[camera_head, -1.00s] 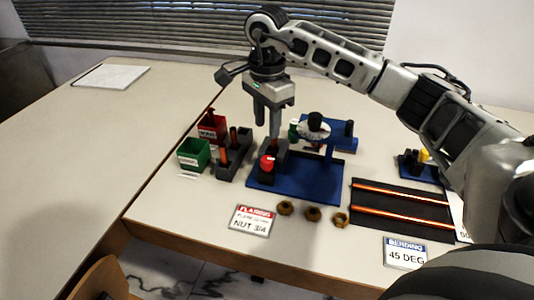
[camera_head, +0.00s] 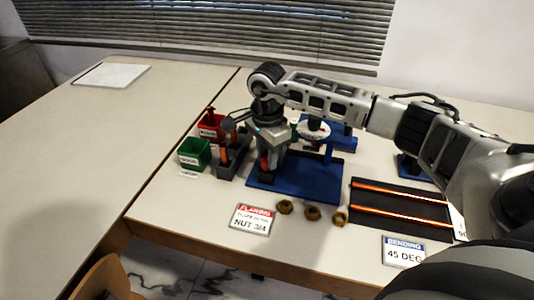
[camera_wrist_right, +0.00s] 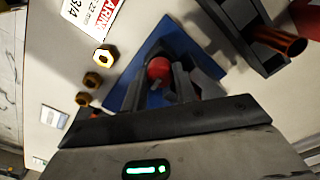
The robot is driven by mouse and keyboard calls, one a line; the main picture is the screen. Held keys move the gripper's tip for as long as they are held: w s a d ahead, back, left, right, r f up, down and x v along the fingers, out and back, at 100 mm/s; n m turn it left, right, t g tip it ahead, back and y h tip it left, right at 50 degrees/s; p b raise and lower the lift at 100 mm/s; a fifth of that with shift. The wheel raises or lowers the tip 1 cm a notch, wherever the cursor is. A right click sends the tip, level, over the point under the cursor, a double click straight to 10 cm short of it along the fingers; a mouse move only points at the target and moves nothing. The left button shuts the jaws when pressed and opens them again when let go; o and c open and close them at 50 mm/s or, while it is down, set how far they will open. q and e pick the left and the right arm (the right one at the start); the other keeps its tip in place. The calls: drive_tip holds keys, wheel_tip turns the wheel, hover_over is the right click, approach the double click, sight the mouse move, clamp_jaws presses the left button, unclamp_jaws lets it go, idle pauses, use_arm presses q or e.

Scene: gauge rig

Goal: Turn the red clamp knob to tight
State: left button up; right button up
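The red clamp knob (camera_wrist_right: 158,70) shows in the right wrist view, on the blue base plate of the flaring rig. In the head view the red knob (camera_head: 264,163) is mostly hidden behind my right gripper. My right gripper (camera_head: 268,168) points down over the left part of the blue base (camera_head: 312,178). In the right wrist view its two fingers (camera_wrist_right: 162,78) stand apart, one on each side of the knob. I cannot tell whether either finger touches it. My left gripper is not in view.
Green bin (camera_head: 194,152) and red bin (camera_head: 211,128) stand left of the rig, beside a grey holder (camera_head: 233,160). Several brass nuts (camera_head: 312,213) and the flaring card (camera_head: 252,219) lie in front. A black mat (camera_head: 400,205) with copper tubes lies right.

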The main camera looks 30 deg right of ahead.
drive_tip(key=shift+c, duration=0.7)
drive_tip(key=shift+m, duration=0.9)
drive_tip(key=o, duration=0.7)
drive_tip(key=shift+r, duration=0.1)
wheel_tip(320, 180, up, 16)
drive_tip(key=b, duration=0.1)
